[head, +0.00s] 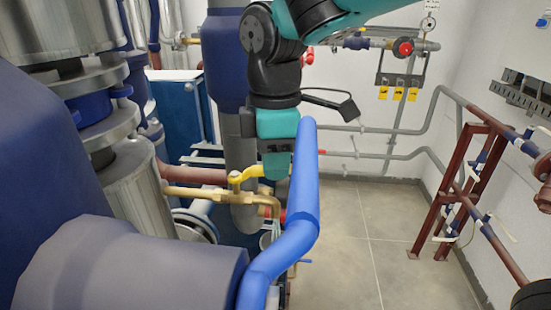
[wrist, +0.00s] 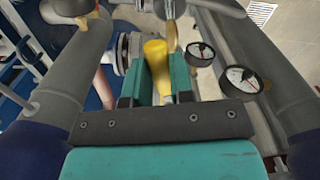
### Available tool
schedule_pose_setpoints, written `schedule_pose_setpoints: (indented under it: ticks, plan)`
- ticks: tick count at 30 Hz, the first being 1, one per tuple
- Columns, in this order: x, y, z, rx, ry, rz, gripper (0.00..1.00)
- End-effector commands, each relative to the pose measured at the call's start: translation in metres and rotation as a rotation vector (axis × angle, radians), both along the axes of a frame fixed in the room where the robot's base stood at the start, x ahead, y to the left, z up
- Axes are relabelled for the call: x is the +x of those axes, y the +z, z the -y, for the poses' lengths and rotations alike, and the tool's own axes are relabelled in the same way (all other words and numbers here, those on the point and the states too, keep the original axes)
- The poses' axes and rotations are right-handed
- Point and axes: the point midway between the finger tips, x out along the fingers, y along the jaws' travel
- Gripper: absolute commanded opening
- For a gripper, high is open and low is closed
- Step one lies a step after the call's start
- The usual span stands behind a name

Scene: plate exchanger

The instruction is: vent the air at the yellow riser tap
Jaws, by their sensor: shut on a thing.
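The yellow tap lever (head: 247,173) sits on a brass riser tap (head: 225,194) in the middle of the head view. My gripper (head: 277,167) hangs pointing down at the right end of the lever. In the wrist view the rounded yellow lever end (wrist: 155,56) stands between the two teal fingers of my gripper (wrist: 156,84), which are shut on it. The far end of the lever is hidden by the fingers in the head view. The brass spout bends down just right of the tap.
A thick blue pipe (head: 304,190) rises close to the right of my gripper. Two round dial gauges (wrist: 240,79) are right of the fingers in the wrist view. Large blue and metal pipework (head: 110,130) fills the left. The tiled floor (head: 380,245) at right is open.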

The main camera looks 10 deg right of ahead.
Motion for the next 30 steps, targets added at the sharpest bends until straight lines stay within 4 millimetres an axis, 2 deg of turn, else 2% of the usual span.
schedule_pose_setpoints:
  ticks: [14, 30]
  plan:
    - [0.028, 0.002, -0.003, 0.001, 0.450, 0.002, 0.00]
    - [0.052, 0.002, -0.018, 0.001, 0.909, 0.002, 0.00]
